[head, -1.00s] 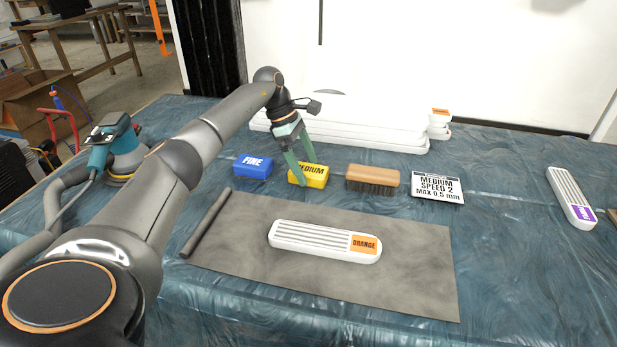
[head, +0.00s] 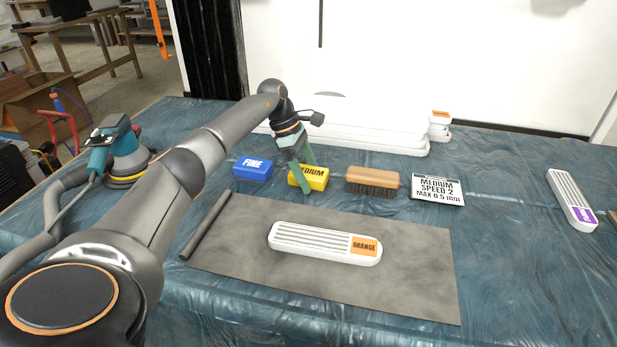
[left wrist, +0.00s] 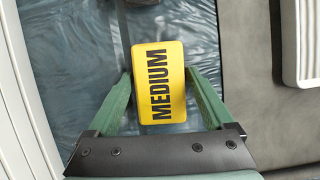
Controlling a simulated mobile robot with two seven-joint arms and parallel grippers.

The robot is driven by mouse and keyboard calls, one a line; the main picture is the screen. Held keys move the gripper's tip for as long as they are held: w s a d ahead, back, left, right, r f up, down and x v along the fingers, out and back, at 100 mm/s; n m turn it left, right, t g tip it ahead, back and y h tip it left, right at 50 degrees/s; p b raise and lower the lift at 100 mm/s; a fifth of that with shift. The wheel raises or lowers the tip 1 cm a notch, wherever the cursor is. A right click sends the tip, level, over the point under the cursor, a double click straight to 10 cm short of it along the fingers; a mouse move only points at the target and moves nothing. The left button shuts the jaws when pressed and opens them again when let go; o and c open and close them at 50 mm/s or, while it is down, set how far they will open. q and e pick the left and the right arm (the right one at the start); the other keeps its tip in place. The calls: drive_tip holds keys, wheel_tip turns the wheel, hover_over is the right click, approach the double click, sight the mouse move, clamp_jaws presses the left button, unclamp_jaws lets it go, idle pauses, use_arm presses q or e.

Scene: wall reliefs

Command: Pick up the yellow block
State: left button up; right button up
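The yellow block (head: 316,178), labelled MEDIUM, lies on the blue plastic-covered table between the blue block and the brush. It also fills the middle of the left wrist view (left wrist: 158,84), label facing the camera. My left gripper (head: 302,178) is at the block, with its green fingers partly hiding the label in the head view. In the left wrist view the fingers (left wrist: 158,76) are apart, one on each side of the block, with narrow gaps near the tips. I cannot tell how far down the fingertips reach. My right gripper is not in view.
A blue FINE block (head: 252,169) is close on the left, and a wooden brush (head: 373,180) close on the right. A white ORANGE relief (head: 310,240) lies on the grey mat (head: 400,285) in front. White slabs (head: 370,140) lie behind.

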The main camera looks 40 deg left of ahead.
sight(314, 173)
use_arm(q)
drive_tip(key=c, duration=1.1)
drive_tip(key=shift+c, duration=0.2)
drive_tip(key=shift+r, duration=0.1)
drive_tip(key=shift+r, duration=0.25)
wheel_tip(314, 173, up, 3)
drive_tip(key=shift+s+r+p, duration=0.1)
drive_tip(key=shift+r+p, duration=0.05)
drive_tip(key=shift+p, duration=0.2)
drive_tip(key=s+d+r, duration=0.8)
drive_tip(key=d+r, duration=0.1)
drive_tip(key=d, duration=0.2)
drive_tip(key=shift+s+r+p, duration=0.2)
drive_tip(key=shift+s+p, duration=0.1)
drive_tip(key=shift+p, duration=0.05)
